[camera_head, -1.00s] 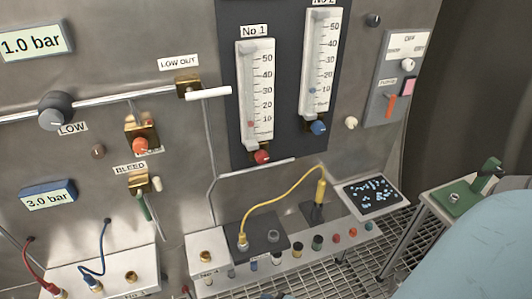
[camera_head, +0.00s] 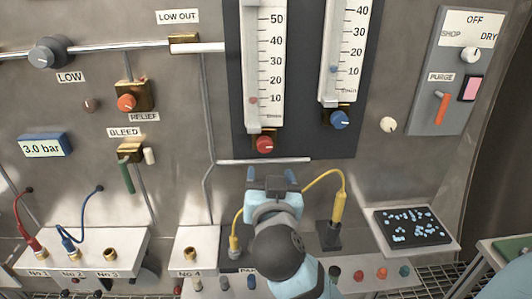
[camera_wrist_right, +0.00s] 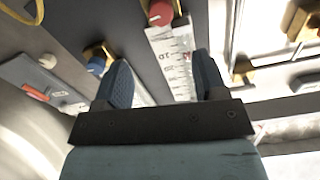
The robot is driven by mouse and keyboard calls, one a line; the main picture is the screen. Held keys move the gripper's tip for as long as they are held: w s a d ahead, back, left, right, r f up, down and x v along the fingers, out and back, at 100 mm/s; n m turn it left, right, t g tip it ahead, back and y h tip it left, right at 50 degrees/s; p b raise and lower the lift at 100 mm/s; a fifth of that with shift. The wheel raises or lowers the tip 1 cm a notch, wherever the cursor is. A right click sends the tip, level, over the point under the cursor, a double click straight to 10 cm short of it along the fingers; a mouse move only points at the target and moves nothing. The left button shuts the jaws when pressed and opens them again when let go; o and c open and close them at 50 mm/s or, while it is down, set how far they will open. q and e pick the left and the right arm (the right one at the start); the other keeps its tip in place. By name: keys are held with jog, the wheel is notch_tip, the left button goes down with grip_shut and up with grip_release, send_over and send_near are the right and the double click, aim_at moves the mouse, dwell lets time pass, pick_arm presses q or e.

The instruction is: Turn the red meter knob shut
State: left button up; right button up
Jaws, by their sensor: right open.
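The red meter knob (camera_head: 264,144) sits at the foot of the left meter tube (camera_head: 263,65), on the dark panel. It also shows at the top of the right wrist view (camera_wrist_right: 160,12), with a white pointer mark on its face. My right gripper (camera_head: 272,174) is in front of the panel, just below the red knob in the head view. Its two blue fingers are apart with nothing between them, and it does not appear to touch the knob. In the right wrist view my right gripper (camera_wrist_right: 158,78) points at the meter scale. My left gripper is out of view.
A blue meter knob (camera_head: 339,119) sits under the right tube. An orange-red relief knob (camera_head: 127,102) is further left. A yellow cable (camera_head: 324,177) arches beside my right gripper. A pipe (camera_head: 264,161) runs below the dark panel. A tablet (camera_head: 409,226) lies at the right.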

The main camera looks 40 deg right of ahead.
aim_at(265, 146)
jog(key=p+x, duration=0.1)
jog(key=x, duration=1.1)
jog(key=shift+w+p, duration=0.3)
jog(key=shift+p, duration=0.05)
jog(key=c, duration=0.9)
